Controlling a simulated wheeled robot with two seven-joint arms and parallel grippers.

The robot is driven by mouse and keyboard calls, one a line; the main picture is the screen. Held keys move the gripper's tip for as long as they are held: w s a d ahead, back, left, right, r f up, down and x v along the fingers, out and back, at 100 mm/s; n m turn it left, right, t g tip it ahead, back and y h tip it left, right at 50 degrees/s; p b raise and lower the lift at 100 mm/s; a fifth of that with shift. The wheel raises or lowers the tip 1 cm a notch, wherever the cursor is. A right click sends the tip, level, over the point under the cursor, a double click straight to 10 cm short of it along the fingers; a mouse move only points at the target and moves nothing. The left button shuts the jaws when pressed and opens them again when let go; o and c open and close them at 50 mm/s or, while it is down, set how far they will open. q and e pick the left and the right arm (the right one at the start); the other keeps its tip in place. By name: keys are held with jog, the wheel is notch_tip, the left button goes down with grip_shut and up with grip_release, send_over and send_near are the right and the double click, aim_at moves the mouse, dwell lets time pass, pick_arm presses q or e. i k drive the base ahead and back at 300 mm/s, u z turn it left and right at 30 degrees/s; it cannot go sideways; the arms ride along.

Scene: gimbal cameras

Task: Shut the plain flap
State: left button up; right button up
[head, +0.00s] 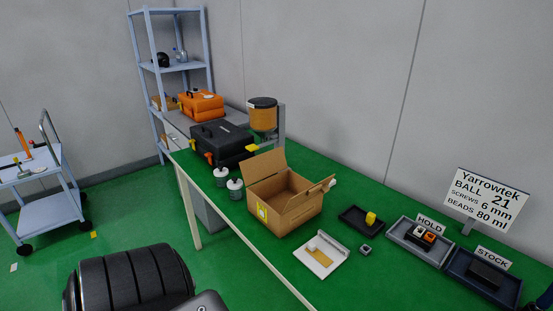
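An open cardboard box (283,219) stands on the green table in the middle of the head view. One plain brown flap (262,168) stands up at its far left side. Another flap (307,205) sticks up and outward at the right side. A yellow label (262,212) shows on the box's left front face; I cannot tell whether it is on the wall or on a hanging flap. The part of the box's inside that shows looks empty. Neither gripper shows; only a dark ribbed part of my arm is at the bottom left.
A white board (320,257) and a black tray (361,220) with a yellow piece lie right of the box. The HOLD tray (420,243) and STOCK tray (484,280) are farther right. White-lidded jars (235,189), a black case (221,143) and a hopper (263,117) stand behind.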

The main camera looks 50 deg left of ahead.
aim_at(323, 187)
jog(key=u, duration=1.35)
jog(key=k, duration=1.35)
jog(key=u, duration=0.75)
jog(key=i, duration=1.3)
jog(key=z, duration=0.2)
